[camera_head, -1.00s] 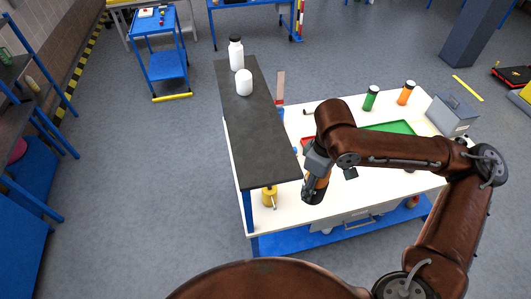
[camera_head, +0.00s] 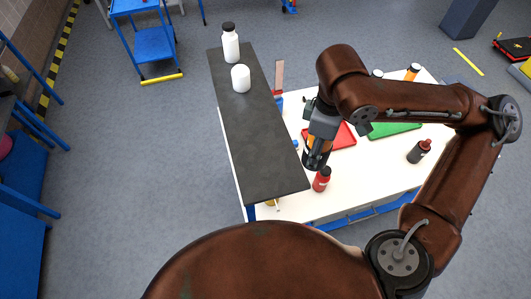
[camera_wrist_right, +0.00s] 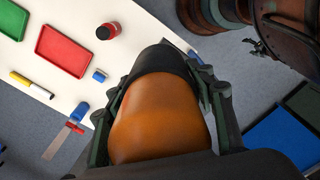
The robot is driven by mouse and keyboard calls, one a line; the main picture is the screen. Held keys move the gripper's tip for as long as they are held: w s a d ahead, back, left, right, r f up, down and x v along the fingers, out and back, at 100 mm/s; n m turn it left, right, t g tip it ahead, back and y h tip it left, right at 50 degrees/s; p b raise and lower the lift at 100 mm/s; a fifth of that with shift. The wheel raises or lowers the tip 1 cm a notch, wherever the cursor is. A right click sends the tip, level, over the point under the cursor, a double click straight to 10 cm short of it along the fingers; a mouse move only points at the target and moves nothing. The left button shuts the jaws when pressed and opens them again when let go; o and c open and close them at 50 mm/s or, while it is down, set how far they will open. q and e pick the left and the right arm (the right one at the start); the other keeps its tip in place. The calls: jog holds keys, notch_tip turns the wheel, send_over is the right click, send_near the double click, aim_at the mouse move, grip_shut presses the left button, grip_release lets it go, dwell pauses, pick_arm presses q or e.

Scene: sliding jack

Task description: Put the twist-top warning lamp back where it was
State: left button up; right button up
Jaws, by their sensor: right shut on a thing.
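The twist-top warning lamp, orange with a dark end, is in my right gripper. It fills the middle of the right wrist view (camera_wrist_right: 160,125), fingers on both sides of it. In the head view my right gripper (camera_head: 317,150) points down beside the right edge of the dark raised shelf (camera_head: 258,140), and only a little orange of the lamp (camera_head: 310,143) shows between the fingers. The lamp appears to be above the white table (camera_head: 350,190); its exact height is unclear. My left gripper is not in view.
A red bottle (camera_head: 321,180) stands just below the gripper in the picture. A dark bottle (camera_head: 419,152), red tray (camera_head: 343,136) and green tray (camera_head: 397,131) are to the right. A white bottle (camera_head: 230,45) and white jar (camera_head: 240,79) stand on the shelf's far end.

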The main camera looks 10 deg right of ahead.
jog(key=w+a+f, duration=0.2)
jog(key=a+f, duration=0.1)
jog(key=w+a+f+p, duration=0.1)
jog(key=w+a+f, duration=0.2)
jog(key=w+a+f+p, duration=0.1)
jog(key=w+a+f, duration=0.1)
jog(key=a, duration=0.2)
jog(key=shift+w+f, duration=0.3)
jog(key=shift+f, duration=0.1)
jog(key=f, duration=0.3)
jog(key=shift+w+a+p, duration=0.25)
jog(key=shift+a+p, duration=0.1)
jog(key=shift+p, duration=0.05)
jog(key=shift+f, duration=0.35)
jog(key=shift+d+f, duration=0.1)
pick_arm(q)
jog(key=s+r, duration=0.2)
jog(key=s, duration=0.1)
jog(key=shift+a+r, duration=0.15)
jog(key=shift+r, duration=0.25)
pick_arm(e)
jog(key=shift+f, duration=0.1)
